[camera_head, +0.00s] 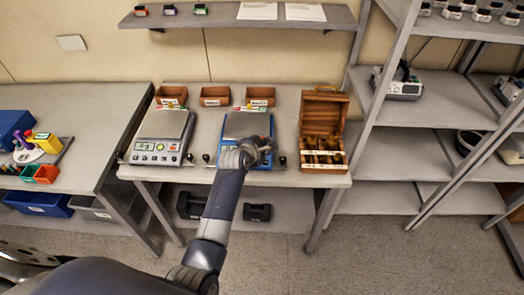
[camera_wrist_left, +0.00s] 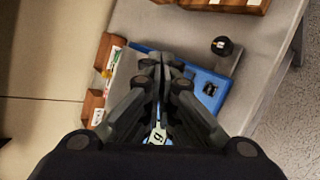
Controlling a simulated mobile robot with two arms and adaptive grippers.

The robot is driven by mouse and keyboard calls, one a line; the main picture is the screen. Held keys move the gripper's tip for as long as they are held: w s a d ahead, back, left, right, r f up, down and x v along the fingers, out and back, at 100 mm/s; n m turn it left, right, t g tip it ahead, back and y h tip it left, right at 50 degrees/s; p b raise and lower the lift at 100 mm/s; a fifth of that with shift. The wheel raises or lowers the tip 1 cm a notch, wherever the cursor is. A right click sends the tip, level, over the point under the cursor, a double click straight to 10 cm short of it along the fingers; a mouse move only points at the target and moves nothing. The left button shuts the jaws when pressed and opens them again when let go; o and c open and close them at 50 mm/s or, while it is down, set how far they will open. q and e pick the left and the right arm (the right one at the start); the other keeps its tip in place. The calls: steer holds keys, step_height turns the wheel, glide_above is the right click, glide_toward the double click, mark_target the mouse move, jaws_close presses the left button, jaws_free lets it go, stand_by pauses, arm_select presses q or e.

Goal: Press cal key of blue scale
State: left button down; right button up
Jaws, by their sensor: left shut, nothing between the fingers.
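The blue scale (camera_head: 233,128) stands on the grey table in the middle of the head view, with a grey weighing plate on top. In the left wrist view the blue scale (camera_wrist_left: 199,86) lies below the fingers, with a dark button or display on its blue front part. My left gripper (camera_head: 264,146) is over the front of the scale and hides much of its panel. Its fingers (camera_wrist_left: 163,62) are shut with nothing between them. I cannot tell whether they touch the scale. The cal key cannot be made out. My right gripper is not in view.
A grey scale (camera_head: 157,150) stands to the left and an open wooden weight box (camera_head: 323,128) to the right. Small brown bins (camera_head: 214,96) line the table's back. A black knobbed weight (camera_wrist_left: 222,46) stands beside the blue scale. Metal shelves (camera_head: 400,155) stand at the right.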

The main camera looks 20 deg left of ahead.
arm_select(q)
steer(key=r+n, duration=0.1)
steer(key=w+r+n, duration=0.1)
steer(key=shift+w+r+t, duration=0.25)
steer(key=shift+r+t, duration=0.05)
steer(key=shift+r, duration=0.05)
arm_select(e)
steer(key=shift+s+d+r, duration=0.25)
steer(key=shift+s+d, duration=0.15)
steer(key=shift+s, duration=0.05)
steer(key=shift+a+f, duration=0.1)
